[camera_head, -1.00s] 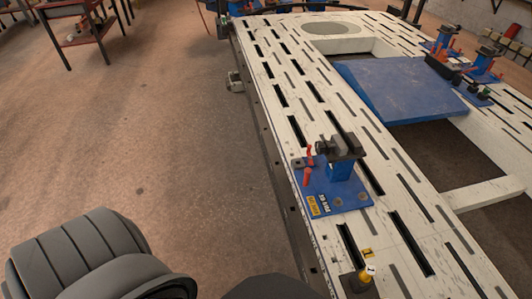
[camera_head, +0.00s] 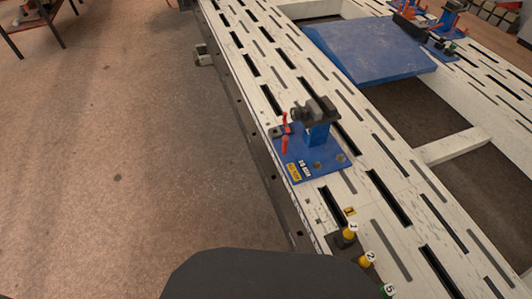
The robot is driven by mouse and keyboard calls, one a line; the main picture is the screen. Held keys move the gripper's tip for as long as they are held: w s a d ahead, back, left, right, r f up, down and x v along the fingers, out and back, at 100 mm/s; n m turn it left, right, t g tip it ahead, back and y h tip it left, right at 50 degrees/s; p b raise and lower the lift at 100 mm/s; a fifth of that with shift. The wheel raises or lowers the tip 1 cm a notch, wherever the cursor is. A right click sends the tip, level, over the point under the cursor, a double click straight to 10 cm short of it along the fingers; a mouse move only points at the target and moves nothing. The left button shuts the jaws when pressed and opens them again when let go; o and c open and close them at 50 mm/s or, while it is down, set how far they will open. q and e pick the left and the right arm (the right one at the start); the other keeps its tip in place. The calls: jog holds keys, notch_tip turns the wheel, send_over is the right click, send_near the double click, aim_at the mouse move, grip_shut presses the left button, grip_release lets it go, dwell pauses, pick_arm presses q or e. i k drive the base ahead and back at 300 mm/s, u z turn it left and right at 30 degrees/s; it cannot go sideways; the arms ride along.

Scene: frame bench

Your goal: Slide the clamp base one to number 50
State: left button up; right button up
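The clamp base nearest me (camera_head: 318,170) is a blue plate lying on the white slotted frame bench, close to its left edge. It carries a dark clamp head (camera_head: 316,110) on a blue post, red handles (camera_head: 285,134) and a yellow label. I cannot tell which number it bears. A thin marked strip (camera_head: 290,207) runs along the bench's left edge, but its numbers are too small to read, so I cannot make out 50. Neither of my grippers is in view. A dark rounded part of my own body fills the bottom middle.
A blue sloped panel (camera_head: 370,50) lies on the bench behind. More clamp bases (camera_head: 446,22) stand at the far right.

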aim_at(309, 141)
jog(key=k, duration=0.5)
jog(key=u, duration=0.65)
jog(key=i, duration=1.2)
jog(key=u, duration=0.2)
